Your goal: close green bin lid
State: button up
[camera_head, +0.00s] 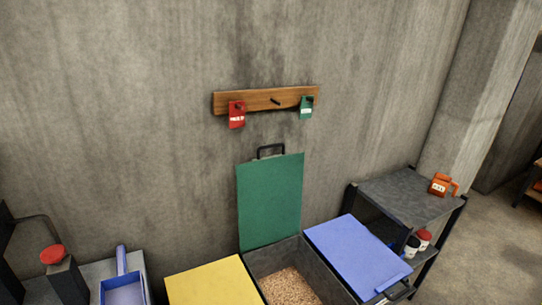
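The green lid (270,200) stands upright and open against the concrete wall, with a dark handle (270,151) at its top edge. Below it is the open dark grey bin (318,266), holding tan grain (288,288). The bin's near part is cut off by the bottom of the picture. My gripper is not in view.
A closed yellow lid (213,284) lies left of the open bin and a closed blue lid (357,255) lies right. A dark shelf (411,194) stands further right. A blue scoop (123,289) and red button (52,254) are at left. A wooden peg rail (262,101) hangs above.

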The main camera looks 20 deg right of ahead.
aim_at(269, 189)
jog(key=i+l, duration=1.5)
jog(key=i, duration=0.1)
